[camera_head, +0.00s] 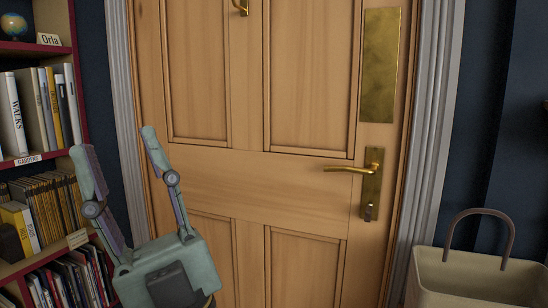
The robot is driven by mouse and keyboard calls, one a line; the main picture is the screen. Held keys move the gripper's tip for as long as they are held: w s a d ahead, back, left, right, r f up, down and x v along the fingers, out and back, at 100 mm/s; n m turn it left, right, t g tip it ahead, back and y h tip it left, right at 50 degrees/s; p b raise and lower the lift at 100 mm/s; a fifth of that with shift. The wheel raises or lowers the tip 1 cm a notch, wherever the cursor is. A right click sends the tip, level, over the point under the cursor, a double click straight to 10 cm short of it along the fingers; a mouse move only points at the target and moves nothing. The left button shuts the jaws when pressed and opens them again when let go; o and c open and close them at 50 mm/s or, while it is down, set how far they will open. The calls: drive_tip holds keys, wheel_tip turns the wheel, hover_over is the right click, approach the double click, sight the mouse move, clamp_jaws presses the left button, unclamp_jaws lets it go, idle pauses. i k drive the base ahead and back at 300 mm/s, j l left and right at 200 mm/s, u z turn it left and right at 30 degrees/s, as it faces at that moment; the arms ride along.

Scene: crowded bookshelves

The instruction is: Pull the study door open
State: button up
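The wooden panelled door (240,175) fills the middle of the head view and looks shut in its grey frame. Its brass lever handle (347,169) sits on a brass plate at the right side, with the lever pointing left and roughly level. A keyhole part (368,210) shows below the lever. My gripper (112,140) is at the lower left, fingers pointing up and spread wide apart, with nothing between them. It is well to the left of the handle and apart from it.
A dark red bookshelf (74,30) with books and labels stands at the left, close to my gripper. A beige basket (480,277) with a raised handle stands at the lower right, beside the door frame (432,130). A brass push plate (380,65) is above the handle.

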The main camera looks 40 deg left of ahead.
sight(249, 102)
drive_tip(key=j+u, duration=0.15)
drive_tip(key=u, duration=0.2)
drive_tip(key=j+u, duration=0.1)
drive_tip(key=u, duration=0.25)
drive_tip(key=i+j+u, duration=0.1)
drive_tip(key=u, duration=0.25)
